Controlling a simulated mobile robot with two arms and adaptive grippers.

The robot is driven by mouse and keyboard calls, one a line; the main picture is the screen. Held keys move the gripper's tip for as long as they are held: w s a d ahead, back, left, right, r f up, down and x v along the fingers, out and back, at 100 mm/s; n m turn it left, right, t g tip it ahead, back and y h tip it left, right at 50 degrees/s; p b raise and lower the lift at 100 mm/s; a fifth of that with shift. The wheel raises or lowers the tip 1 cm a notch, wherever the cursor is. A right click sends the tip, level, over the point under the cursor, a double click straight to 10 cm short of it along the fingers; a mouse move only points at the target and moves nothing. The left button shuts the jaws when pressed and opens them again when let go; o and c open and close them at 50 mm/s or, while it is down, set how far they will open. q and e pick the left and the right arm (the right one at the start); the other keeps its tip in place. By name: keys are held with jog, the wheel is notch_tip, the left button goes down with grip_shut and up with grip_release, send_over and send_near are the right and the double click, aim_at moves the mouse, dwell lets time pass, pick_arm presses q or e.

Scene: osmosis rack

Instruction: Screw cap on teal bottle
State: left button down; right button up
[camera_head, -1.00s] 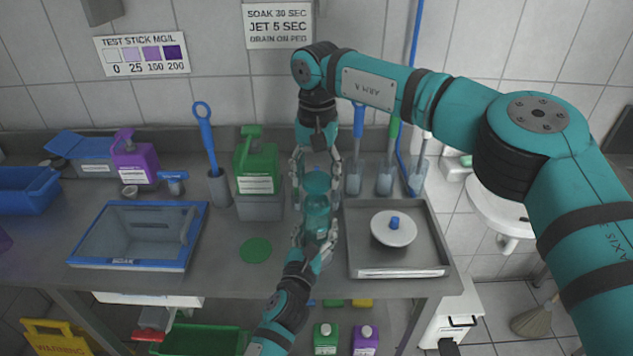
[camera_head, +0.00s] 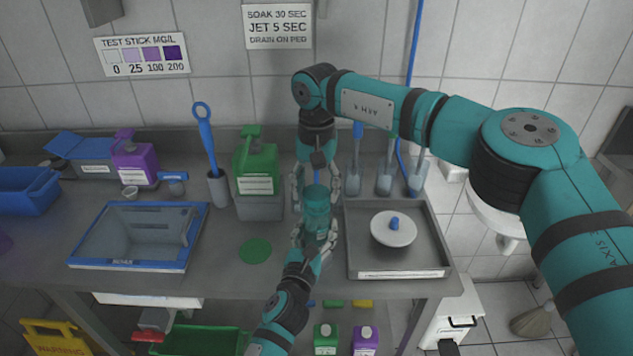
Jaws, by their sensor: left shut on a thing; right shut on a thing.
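The teal bottle (camera_head: 317,221) stands upright on the steel bench. My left gripper (camera_head: 316,238) reaches up from below and is shut around the bottle's lower body. The teal cap (camera_head: 316,194) sits at the top of the bottle, in line with it. My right gripper (camera_head: 316,193) points down from above, with its fingers shut on the cap's two sides. Whether the cap's thread has engaged cannot be seen.
A steel tray (camera_head: 437,232) with a white lid (camera_head: 393,229) lies right of the bottle. A green jug (camera_head: 257,170) stands to the left, behind a flat green disc (camera_head: 256,250). A blue-rimmed soak basin (camera_head: 190,238) is farther left. Brushes stand behind.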

jog(key=shift+f, duration=0.6)
dwell(0.6)
